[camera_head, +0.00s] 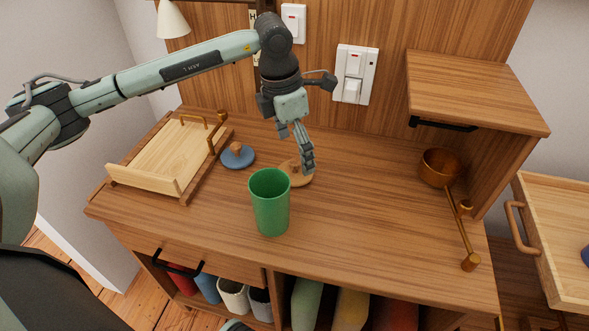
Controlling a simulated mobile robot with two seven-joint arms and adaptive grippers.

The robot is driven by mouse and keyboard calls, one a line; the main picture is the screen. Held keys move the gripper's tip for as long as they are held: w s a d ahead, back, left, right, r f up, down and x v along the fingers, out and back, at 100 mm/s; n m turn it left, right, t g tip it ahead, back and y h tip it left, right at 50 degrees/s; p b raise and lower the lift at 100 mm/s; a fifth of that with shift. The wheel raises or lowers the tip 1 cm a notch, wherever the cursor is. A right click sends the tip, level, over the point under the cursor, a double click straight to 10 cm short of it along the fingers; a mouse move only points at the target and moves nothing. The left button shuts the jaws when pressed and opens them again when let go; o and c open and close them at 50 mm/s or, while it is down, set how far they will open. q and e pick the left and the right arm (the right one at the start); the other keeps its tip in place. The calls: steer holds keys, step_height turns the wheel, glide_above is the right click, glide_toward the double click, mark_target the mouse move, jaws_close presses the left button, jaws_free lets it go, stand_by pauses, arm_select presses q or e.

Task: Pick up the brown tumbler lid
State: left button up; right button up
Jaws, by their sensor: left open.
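The brown tumbler lid (299,180) is a flat tan disc lying on the wooden desktop, just behind the green tumbler (270,203). The tumbler hides its front left part, and my left fingers cover some of its right side. My left gripper (304,158) points down from above, with its fingertips over or beside the lid. It is open, and I see nothing held in it. Whether the fingertips touch the lid is not clear. My right gripper is not in view.
A blue lid (237,158) with a brown knob lies left of the tumbler. A wooden tray (157,168) stands at the left. A copper pot (439,167) and a brass-coloured handle-like piece (464,236) are at the right, near a raised shelf (475,92). The front middle desktop is clear.

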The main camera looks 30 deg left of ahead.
mark_target(295, 161)
arm_select(q)
step_height(295, 161, down, 4)
steer(key=shift+r, duration=0.1)
steer(key=shift+w+f, duration=0.1)
steer(key=shift+f, duration=0.1)
steer(key=shift+c, duration=0.6)
steer(key=c, duration=1.1)
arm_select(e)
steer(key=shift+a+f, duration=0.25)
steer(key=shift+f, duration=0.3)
